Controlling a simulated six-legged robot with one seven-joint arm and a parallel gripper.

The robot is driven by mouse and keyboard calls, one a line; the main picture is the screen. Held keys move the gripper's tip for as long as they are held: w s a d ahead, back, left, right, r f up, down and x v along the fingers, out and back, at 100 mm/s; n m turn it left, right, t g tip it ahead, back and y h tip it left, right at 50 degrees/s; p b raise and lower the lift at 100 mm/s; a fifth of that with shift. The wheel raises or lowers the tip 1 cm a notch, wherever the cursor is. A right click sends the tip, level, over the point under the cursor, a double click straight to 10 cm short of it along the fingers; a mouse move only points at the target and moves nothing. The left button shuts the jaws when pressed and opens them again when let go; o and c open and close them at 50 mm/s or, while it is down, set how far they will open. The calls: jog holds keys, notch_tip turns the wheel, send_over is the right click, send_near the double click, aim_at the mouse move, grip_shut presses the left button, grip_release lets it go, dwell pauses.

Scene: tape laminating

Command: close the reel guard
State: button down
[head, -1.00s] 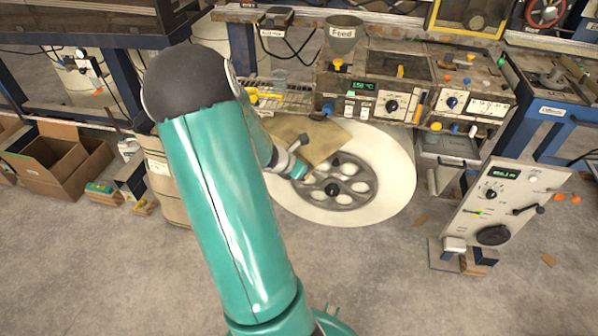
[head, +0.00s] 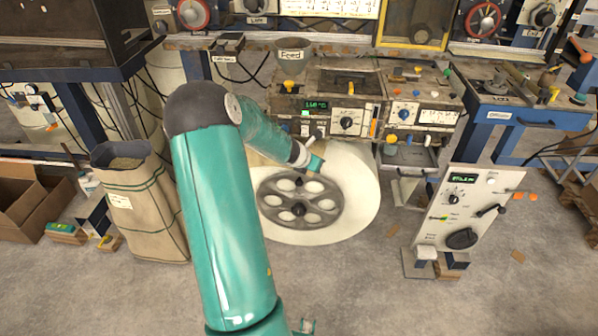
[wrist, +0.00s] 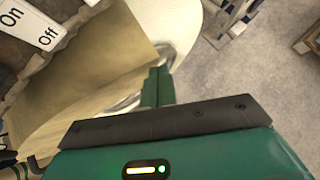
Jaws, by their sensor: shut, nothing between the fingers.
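The reel is a large white disc (head: 352,212) with a grey holed hub (head: 299,203), below the machine panel in the head view. My gripper (head: 318,166) is over the reel's far side, above the hub; its fingers are small there. In the wrist view my green fingers (wrist: 158,86) are together, with nothing between them. A tan panel (wrist: 85,75), perhaps the reel guard, lies left of the fingers, in front of part of the white reel (wrist: 168,18). I cannot tell whether the fingers touch it. In the head view my arm hides most of the panel.
The machine panel (head: 345,122) with knobs stands just behind the reel. On and Off labels (wrist: 48,38) show close by in the wrist view. A tilted control box (head: 462,210) stands at the right and a sack (head: 140,205) at the left. The front floor is open.

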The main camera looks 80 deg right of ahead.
jog(key=d, duration=0.1)
jog(key=s+d, duration=0.1)
jog(key=d, duration=0.1)
jog(key=shift+s+f+n, duration=0.15)
jog(key=shift+s+n, duration=0.15)
jog(key=shift+s, duration=0.05)
jog(key=shift+s+d+t, duration=0.2)
jog(key=shift+d, duration=0.25)
jog(key=shift+s+d+t, duration=0.2)
jog(key=shift+d, duration=0.25)
